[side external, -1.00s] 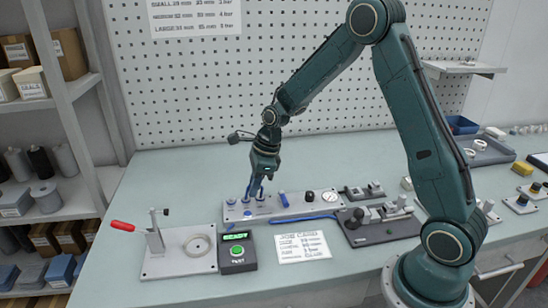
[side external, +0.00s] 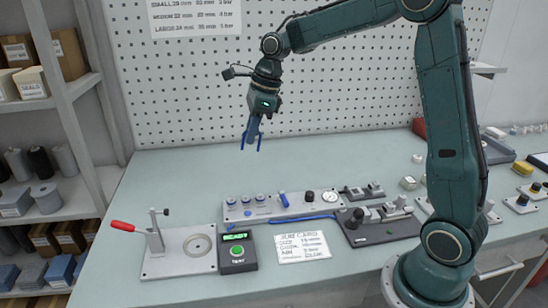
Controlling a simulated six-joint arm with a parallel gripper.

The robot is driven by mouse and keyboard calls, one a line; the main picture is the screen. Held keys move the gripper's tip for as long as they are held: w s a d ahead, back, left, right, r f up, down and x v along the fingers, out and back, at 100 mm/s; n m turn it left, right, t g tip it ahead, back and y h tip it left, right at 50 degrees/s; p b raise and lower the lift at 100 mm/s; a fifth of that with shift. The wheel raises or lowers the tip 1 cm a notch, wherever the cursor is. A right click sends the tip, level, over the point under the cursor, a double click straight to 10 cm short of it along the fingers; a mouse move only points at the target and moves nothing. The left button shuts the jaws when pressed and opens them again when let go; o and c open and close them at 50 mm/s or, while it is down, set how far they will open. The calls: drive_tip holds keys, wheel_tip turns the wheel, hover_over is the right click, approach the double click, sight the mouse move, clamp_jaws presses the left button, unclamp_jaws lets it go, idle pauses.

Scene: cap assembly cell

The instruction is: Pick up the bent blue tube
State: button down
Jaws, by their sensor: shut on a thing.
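My gripper (side external: 253,131) is high above the back of the bench, in front of the pegboard. It is shut on the bent blue tube (side external: 243,142). The tube's two thin blue ends point down on either side of the fingers, and its middle is hidden by them. The held tube is clear of the bench and of the grey fixture plate (side external: 240,216) below.
Another thin blue line (side external: 300,218) lies along the plate's front edge. The plate carries several round fittings and a gauge (side external: 329,196). The bench back left is clear.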

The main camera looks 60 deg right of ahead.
drive_tip(key=shift+r, duration=1.9)
drive_tip(key=w+a+f+g+h, duration=0.1)
drive_tip(key=w+a+f, duration=0.2)
drive_tip(key=f, duration=0.9)
drive_tip(key=shift+w+a+f+g+h, duration=0.2)
drive_tip(key=shift+f+g+h, duration=0.05)
drive_tip(key=shift+g+h, duration=0.05)
drive_tip(key=shift+f, duration=0.2)
drive_tip(key=shift+f, duration=2.6)
